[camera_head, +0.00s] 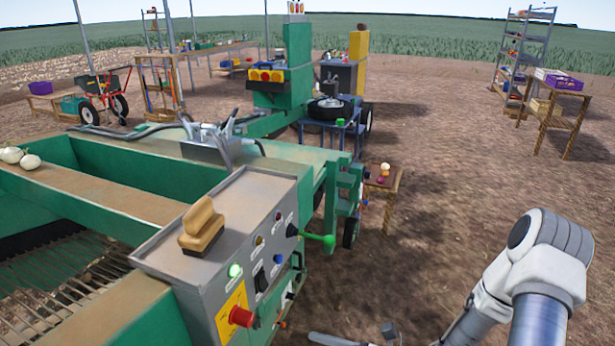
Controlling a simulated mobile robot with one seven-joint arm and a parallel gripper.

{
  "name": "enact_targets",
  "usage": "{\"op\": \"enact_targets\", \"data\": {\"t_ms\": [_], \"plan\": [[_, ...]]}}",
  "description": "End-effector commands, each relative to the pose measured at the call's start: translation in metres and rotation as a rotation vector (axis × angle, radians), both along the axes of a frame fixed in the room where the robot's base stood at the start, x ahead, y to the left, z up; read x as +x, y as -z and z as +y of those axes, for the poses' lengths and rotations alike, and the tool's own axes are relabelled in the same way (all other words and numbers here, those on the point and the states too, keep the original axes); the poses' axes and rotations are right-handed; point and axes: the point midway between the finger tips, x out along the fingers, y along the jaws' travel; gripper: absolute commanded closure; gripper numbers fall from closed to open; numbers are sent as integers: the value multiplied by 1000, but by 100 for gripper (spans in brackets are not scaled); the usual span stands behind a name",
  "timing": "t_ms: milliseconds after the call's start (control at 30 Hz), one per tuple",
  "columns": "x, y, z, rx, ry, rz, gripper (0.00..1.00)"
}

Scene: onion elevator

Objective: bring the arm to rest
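My white and grey arm (545,255) is at the lower right, bent at the elbow, over bare soil. Its forearm runs down and left out of the picture. Grey parts at the bottom edge appear to be the top of my gripper (385,334). They are mostly cut off, so its fingers and anything between them are hidden. They sit to the right of the green machine's control panel (225,235), with a gap of soil between.
A green-knobbed lever (328,240) and a red button (241,316) stick out toward my arm. A small wooden table (388,186) holds onions. A shelf (525,60) and a table with a purple crate (563,82) stand far right. Open soil lies between.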

Motion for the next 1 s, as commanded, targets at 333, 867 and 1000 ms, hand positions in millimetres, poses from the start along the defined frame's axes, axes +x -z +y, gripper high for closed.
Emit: {"op": "enact_targets", "data": {"t_ms": [333, 867, 1000], "plan": [[-31, -55, 4, -272, -352, -319, 24], [-82, -122, -21, -747, -896, -841, 24], [-91, -140, -33, -881, -1025, -977, 24]]}}
